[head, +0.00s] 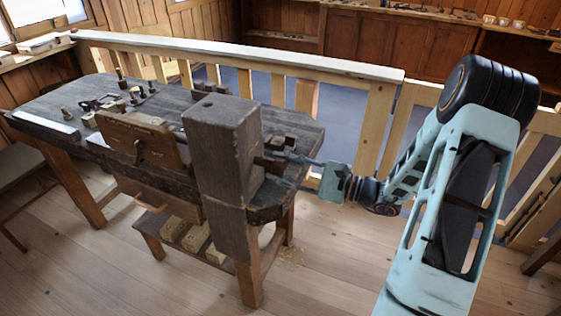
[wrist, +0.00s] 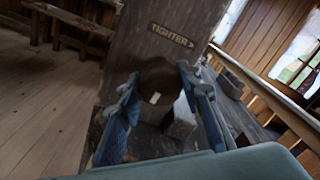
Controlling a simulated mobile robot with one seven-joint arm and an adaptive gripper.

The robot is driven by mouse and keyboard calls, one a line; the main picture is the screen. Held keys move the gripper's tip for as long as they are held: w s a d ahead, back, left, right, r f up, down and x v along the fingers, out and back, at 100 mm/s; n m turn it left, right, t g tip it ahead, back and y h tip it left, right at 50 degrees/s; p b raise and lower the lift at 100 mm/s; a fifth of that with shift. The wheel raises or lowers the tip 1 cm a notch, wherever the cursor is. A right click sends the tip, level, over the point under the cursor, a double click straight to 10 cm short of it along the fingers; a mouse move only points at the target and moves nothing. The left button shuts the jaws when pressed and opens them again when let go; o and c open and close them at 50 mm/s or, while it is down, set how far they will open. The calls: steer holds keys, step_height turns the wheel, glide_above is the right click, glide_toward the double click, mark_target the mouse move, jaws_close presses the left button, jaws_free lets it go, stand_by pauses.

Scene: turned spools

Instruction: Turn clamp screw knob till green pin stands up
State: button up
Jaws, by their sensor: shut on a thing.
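The clamp screw knob (wrist: 157,79) is dark brown and round in the wrist view, with a small pale mark (wrist: 155,98) on its face. It sits at a dark wooden post (wrist: 137,42), which also stands upright in the head view (head: 222,150). The post bears a label reading "TIGHTER" (wrist: 171,35) with an arrow to the right. My gripper (wrist: 158,74) is shut on the knob, one blue finger on each side. In the head view my gripper (head: 273,168) reaches the post's right side, where the knob is hard to make out. I cannot see a green pin.
The workbench (head: 62,100) extends left behind the post, with small turned pieces and tools on top. A wooden railing (head: 250,55) runs behind it. Wooden blocks (head: 195,238) lie on a low shelf under the bench. Floor in front is clear.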

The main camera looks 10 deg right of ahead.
steer(key=m+p, duration=0.2)
steer(key=m, duration=0.1)
steer(key=shift+s+d+m, duration=0.1)
steer(key=shift+d+m, duration=0.1)
steer(key=shift+m, duration=0.1)
steer(key=shift+f+m+p, duration=0.15)
steer(key=shift+m+p, duration=0.85)
steer(key=shift+m, duration=0.5)
steer(key=o, duration=1.2)
steer(key=shift+s+d, duration=0.1)
steer(key=shift+c, duration=0.2)
steer(key=v, duration=1.1)
steer(key=shift+s+d, duration=0.2)
steer(key=shift+d, duration=0.1)
